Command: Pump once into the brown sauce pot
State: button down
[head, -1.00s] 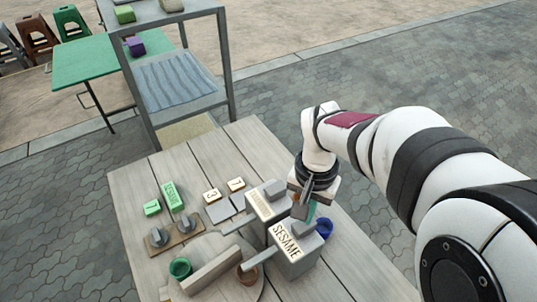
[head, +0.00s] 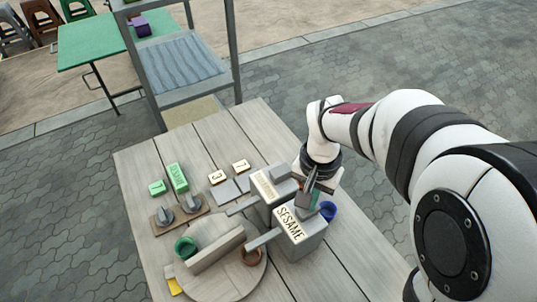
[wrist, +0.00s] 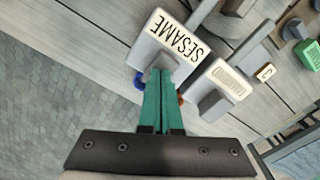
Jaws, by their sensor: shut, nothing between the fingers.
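The brown pot (head: 250,257) stands at the right edge of a round board (head: 215,285), close to the end of the SESAME dispenser's spout. The SESAME dispenser (head: 295,245) is a grey box with a raised block on top; it also shows in the wrist view (wrist: 160,42). My gripper (head: 312,192) is shut and empty, its green fingers pointing down at the dispenser's top. In the wrist view the fingertips (wrist: 161,72) overlap the top block; I cannot tell whether they touch. The fingers hide part of that block.
A second labelled dispenser (head: 265,188) stands close beside the SESAME one. A blue pot (head: 328,211) is behind it. A green pot (head: 185,248) and upright divider (head: 216,249) are on the board. Two knobs (head: 178,215) and labelled blocks stand left.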

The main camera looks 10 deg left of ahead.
jog(key=shift+f, duration=0.4)
dwell(0.4)
jog(key=shift+r, duration=1.55)
jog(key=shift+r, duration=0.1)
notch_tip(320, 180, up, 5)
jog(key=shift+f, duration=0.1)
